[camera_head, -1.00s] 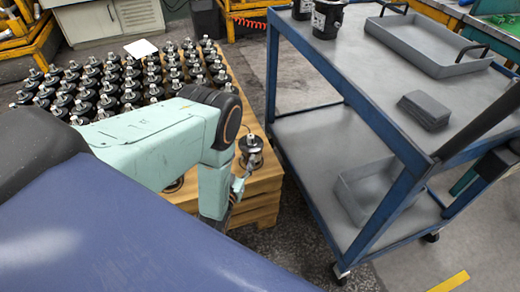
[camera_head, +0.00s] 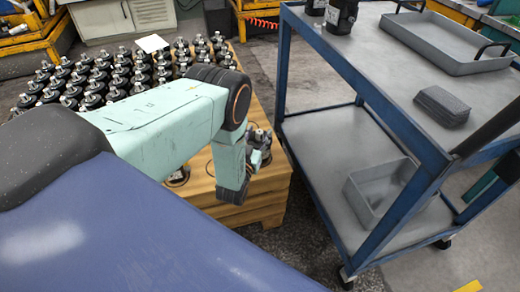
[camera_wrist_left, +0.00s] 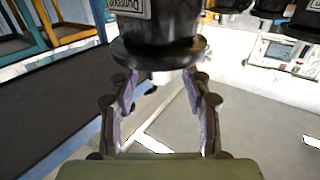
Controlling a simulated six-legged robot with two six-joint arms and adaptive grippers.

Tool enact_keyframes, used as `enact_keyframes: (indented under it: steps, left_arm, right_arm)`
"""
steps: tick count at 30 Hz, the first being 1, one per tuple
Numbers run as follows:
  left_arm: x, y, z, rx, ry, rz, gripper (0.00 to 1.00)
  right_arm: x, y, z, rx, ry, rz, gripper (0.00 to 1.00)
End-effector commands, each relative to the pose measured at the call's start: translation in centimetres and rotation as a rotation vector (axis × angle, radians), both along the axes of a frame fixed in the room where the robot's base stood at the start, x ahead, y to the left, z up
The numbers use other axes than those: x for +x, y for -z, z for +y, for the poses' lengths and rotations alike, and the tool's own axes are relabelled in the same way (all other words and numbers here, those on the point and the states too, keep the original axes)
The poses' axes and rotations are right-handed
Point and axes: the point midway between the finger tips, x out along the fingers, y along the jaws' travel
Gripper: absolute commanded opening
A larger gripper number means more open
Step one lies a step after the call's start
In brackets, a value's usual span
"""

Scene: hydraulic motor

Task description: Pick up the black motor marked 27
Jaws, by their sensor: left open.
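A single black motor (camera_head: 257,137) stands near the right edge of the wooden pallet in the head view, partly hidden behind my left gripper (camera_head: 261,155). In the left wrist view a black motor (camera_wrist_left: 160,28) with a wide round flange fills the top centre. Its white label is upside down and cut off, and I cannot read a 27. My left gripper (camera_wrist_left: 163,112) is open, its two fingers apart just below the flange in the picture. I cannot tell whether they touch the motor. My right gripper is not in view.
Rows of similar motors (camera_head: 115,72) fill the pallet (camera_head: 265,190) behind my left arm. A blue-framed cart (camera_head: 345,65) stands close on the right. It carries a grey tray (camera_head: 450,45), a dark stack (camera_head: 441,106) and black motors (camera_head: 341,16). A grey bin (camera_head: 378,195) is on its lower shelf.

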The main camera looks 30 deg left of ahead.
Motion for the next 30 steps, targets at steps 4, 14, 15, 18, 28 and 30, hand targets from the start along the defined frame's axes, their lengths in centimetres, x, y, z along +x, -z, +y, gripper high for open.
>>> enact_keyframes:
  steps: [4,14,15,18,28,30]
  left_arm:
    - [-0.03,-0.05,-0.02,0.0,0.0,0.0,0.45]
    - [-0.05,-0.03,-0.04,0.0,0.0,0.0,0.17]
    - [-0.06,-0.02,-0.04,0.0,0.0,0.0,0.14]
    - [-0.06,-0.02,-0.04,0.0,0.0,0.0,0.06]
    - [-0.07,-0.02,-0.04,0.0,0.0,0.0,0.0]
    - [-0.07,-0.02,-0.04,0.0,0.0,0.0,0.0]
  right_arm:
    - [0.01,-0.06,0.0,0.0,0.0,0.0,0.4]
    - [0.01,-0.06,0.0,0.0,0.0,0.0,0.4]
    - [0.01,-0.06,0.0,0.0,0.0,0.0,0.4]
    - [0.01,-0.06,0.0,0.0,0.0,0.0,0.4]
    - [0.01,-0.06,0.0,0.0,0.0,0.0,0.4]
    - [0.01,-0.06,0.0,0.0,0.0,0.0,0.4]
